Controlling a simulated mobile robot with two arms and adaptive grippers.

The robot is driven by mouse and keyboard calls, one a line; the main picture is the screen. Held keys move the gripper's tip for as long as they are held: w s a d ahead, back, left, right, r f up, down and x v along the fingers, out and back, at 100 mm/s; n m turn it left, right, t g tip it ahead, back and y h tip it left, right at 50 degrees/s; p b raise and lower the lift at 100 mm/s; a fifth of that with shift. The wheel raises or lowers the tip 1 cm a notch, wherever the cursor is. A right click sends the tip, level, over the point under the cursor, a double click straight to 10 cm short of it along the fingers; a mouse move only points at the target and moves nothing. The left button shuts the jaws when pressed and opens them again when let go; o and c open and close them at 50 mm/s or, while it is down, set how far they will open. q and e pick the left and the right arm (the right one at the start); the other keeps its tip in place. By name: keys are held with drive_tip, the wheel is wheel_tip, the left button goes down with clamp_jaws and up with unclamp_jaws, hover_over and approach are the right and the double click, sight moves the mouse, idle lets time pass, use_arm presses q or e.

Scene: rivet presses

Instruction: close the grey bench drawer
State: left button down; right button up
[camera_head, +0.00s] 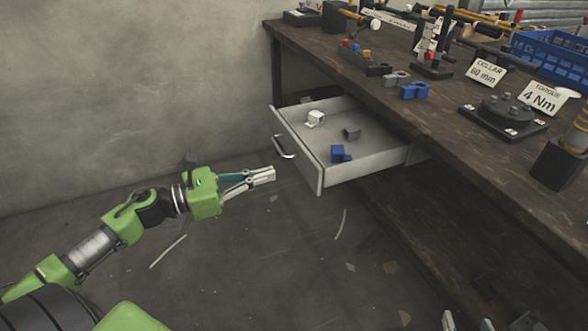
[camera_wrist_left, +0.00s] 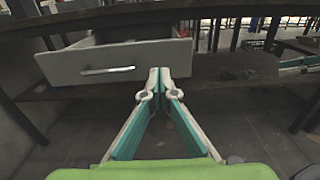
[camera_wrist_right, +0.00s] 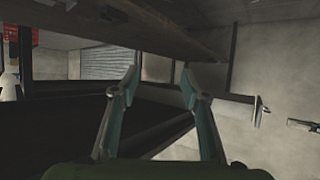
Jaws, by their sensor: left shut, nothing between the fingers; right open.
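The grey bench drawer (camera_head: 316,171) stands pulled out from under the bench, with a metal handle (camera_head: 283,147) on its front. A white, a grey and a blue part lie inside it. My left gripper (camera_head: 272,174) is shut and empty, in front of the drawer and apart from it. In the left wrist view the shut fingertips (camera_wrist_left: 158,72) show just right of the handle (camera_wrist_left: 108,70), before the drawer front (camera_wrist_left: 70,67). My right gripper (camera_wrist_right: 165,80) is open and empty under the bench top; only its fingertips (camera_head: 467,320) show at the bottom of the head view.
The wooden bench top (camera_head: 430,120) carries blue and grey clamps, a "4 Nm" card (camera_head: 543,97), a dark round fixture (camera_head: 505,110) and a blue crate (camera_head: 550,55). A lower shelf (camera_head: 400,215) runs under the bench. The floor left of the drawer is open, with scattered scraps.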

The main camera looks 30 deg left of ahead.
sight(306, 164)
use_arm(q)
drive_tip(key=x, duration=0.6)
drive_tip(key=shift+b, duration=0.4)
drive_tip(key=shift+w+d, duration=0.45)
drive_tip(key=shift+w, duration=0.15)
use_arm(e)
wheel_tip(306, 164, up, 6)
drive_tip(key=w+a+t+y, duration=0.1)
drive_tip(key=w+t, duration=0.1)
drive_tip(key=t, duration=0.1)
drive_tip(key=shift+w+a+f, duration=0.15)
drive_tip(key=shift+w+a, duration=0.05)
drive_tip(key=shift+w, duration=0.05)
